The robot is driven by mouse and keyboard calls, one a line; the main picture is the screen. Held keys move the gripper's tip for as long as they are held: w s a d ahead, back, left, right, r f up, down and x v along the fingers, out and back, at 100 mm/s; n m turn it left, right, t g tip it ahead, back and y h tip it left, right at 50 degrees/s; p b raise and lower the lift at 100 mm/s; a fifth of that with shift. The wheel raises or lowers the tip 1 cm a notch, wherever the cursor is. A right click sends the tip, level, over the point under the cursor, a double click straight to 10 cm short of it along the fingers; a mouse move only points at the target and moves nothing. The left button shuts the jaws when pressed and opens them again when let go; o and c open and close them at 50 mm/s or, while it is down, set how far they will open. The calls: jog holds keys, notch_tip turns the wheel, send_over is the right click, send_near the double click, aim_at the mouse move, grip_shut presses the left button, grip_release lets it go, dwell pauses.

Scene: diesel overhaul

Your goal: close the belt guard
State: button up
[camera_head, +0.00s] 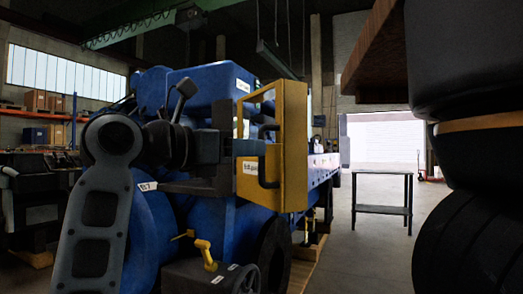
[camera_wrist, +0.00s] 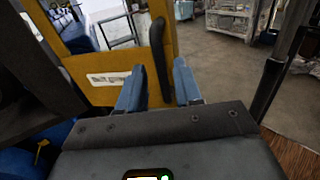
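The belt guard (camera_head: 293,150) is a yellow framed panel with an open window, standing out at an angle from the blue engine (camera_head: 210,90). Its white label and black bar handle (camera_head: 267,168) face my gripper. In the wrist view the guard (camera_wrist: 100,62) fills the upper left, and the handle (camera_wrist: 160,58) stands upright near its right edge. My gripper (camera_wrist: 158,82) is open, its two blue fingers apart. The handle appears in the gap between them, with no visible finger contact. In the head view my gripper (camera_head: 258,147) is just in front of the guard, partly covering it.
A yellow valve handle (camera_head: 205,254) and a handwheel (camera_head: 246,279) sit low by the engine. A small dark table (camera_head: 382,210) stands on the open floor at right. A wooden-topped surface (camera_head: 372,40) overhangs at upper right.

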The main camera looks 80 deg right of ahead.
jog(key=shift+x, duration=2)
jog(key=shift+c, duration=0.3)
grip_shut()
